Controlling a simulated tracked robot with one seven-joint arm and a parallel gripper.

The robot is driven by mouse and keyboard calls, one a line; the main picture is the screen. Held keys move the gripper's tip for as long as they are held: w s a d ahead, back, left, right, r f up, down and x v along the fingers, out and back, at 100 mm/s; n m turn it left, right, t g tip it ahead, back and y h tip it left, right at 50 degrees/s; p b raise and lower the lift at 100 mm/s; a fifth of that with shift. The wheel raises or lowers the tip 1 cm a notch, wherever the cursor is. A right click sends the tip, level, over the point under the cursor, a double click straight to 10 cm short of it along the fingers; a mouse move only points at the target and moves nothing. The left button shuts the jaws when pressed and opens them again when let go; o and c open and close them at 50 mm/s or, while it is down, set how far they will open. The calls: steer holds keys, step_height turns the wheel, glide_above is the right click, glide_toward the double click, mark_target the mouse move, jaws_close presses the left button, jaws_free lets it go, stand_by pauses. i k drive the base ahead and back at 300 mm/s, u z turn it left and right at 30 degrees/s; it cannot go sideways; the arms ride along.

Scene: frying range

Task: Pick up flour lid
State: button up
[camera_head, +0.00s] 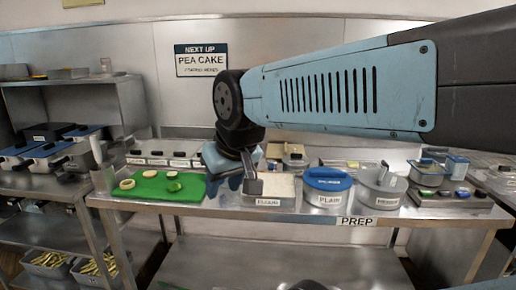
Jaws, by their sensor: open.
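A low container with a FLOUR label (268,202) stands on the prep table, and its pale top shows beside my gripper. I cannot tell whether that pale top is a lid or flour. My gripper (244,184) points down at the container's left end, in front of its back left part. It is open, with a dark finger near the container's left edge. I cannot tell whether it touches. The arm's wrist and a blue part hide what lies behind them.
A green board (160,187) with cut food lies left. Several labelled bins line the back. The steel table (225,207) has a narrow free front edge.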

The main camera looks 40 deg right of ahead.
mark_target(276, 152)
steer(key=z, duration=0.4)
steer(key=i, duration=1)
steer(key=z, duration=0.85)
steer(key=k, duration=0.85)
steer(key=z, duration=0.2)
steer(key=i, duration=0.95)
steer(key=u, duration=0.1)
